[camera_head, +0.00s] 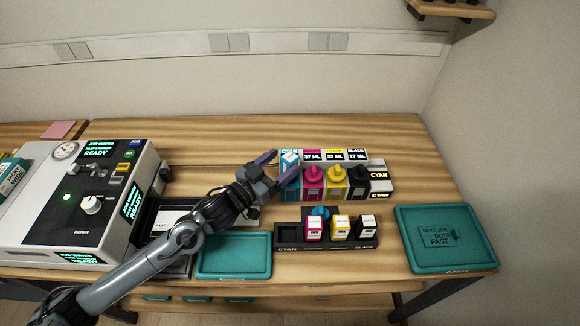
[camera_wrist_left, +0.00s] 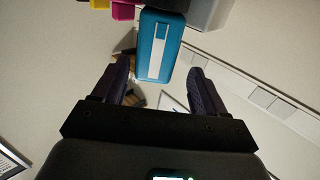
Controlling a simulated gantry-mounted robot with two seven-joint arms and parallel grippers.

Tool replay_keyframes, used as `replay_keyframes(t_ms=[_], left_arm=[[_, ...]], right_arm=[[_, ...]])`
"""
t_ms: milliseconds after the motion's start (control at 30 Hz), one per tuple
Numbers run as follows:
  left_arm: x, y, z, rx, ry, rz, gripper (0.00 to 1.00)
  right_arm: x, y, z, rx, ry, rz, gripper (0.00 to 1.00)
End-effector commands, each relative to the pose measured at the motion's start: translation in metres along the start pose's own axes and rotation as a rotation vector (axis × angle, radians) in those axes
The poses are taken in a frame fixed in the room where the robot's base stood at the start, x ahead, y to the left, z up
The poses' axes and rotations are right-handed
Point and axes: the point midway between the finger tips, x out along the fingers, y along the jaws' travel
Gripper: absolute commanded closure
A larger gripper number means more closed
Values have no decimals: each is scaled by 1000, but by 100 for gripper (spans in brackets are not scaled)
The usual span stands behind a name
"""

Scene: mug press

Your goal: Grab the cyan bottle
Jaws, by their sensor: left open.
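The cyan bottle (camera_wrist_left: 158,45) shows in the left wrist view as a blue body with a white strip, ahead of my fingertips and between their lines. In the head view a cyan and white piece (camera_head: 290,156), which looks like the same bottle, shows at the fingertips, at the left end of the bottle row. My left gripper (camera_head: 281,161) is open, one finger on each side of that piece. It also shows in the left wrist view (camera_wrist_left: 163,80), with clear space between the fingers. I cannot tell whether either finger touches the bottle. My right gripper is not in view.
Magenta (camera_head: 314,181), yellow (camera_head: 336,180) and black (camera_head: 358,182) bottles stand to the right. In front, a dark cartridge rack (camera_head: 289,243) has an empty left slot. Teal trays (camera_head: 233,256) and (camera_head: 480,258) lie nearby. A printer-like machine (camera_head: 40,225) stands left.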

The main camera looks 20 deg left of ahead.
Motion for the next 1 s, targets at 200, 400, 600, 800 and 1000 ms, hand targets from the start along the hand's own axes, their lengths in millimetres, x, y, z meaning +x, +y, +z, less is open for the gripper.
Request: replay_keyframes(t_ms=[200, 400, 600, 800, 1000], left_arm=[[24, 6, 0, -2, 1, -1, 28], [46, 7, 2, -1, 2, -1, 28], [50, 8, 4, -1, 0, 0, 28], [50, 7, 4, 0, 0, 0, 38], [50, 7, 4, 0, 0, 0, 69]], right_arm=[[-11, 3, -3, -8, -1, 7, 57], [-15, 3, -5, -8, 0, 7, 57], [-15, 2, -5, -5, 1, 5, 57], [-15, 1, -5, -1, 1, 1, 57], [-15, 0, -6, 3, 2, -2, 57]])
